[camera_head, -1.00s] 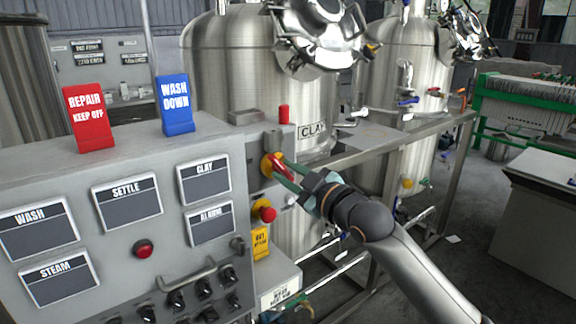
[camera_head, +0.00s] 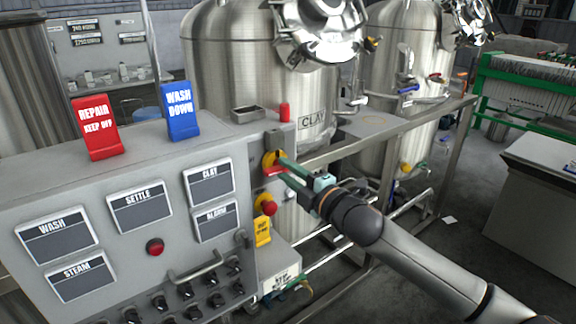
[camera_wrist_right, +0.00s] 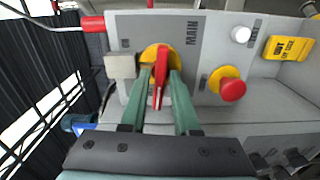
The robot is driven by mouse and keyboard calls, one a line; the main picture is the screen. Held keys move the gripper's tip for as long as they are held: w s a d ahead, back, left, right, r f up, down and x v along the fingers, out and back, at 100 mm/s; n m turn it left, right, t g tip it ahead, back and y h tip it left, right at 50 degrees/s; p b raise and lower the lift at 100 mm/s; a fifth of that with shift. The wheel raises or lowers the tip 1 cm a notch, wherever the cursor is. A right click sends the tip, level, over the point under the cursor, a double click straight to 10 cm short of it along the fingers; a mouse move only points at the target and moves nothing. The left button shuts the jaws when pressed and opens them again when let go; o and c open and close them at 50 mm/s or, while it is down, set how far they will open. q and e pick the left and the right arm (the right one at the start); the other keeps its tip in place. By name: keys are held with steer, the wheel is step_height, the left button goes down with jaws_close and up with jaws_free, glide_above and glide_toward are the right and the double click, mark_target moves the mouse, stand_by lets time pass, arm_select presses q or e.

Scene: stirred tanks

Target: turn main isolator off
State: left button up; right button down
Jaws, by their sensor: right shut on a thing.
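The main isolator is a red handle on a round yellow plate (camera_head: 269,158) on the end section of the grey control panel. In the right wrist view, its red handle (camera_wrist_right: 160,82) lies between the green fingers of my right gripper (camera_wrist_right: 160,85), and the yellow plate (camera_wrist_right: 148,53) shows behind it beside the "MAIN" label (camera_wrist_right: 191,34). My right gripper (camera_head: 281,168) is shut on the handle, which lies roughly level in the head view. The fingers partly hide the handle there. My left gripper is not in view.
A red push button (camera_head: 268,208) on a yellow base sits just below the isolator, above a yellow tag (camera_head: 263,231). Steel tanks (camera_head: 235,65) and a frame rail (camera_head: 400,133) stand behind.

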steer(key=shift+n, duration=0.6)
steer(key=c, duration=0.9)
jaws_free()
steer(key=shift+o, duration=0.2)
steer(key=b+v, duration=0.1)
steer(key=v, duration=1.1)
steer(key=shift+s+d, duration=0.15)
steer(key=shift+s, duration=0.05)
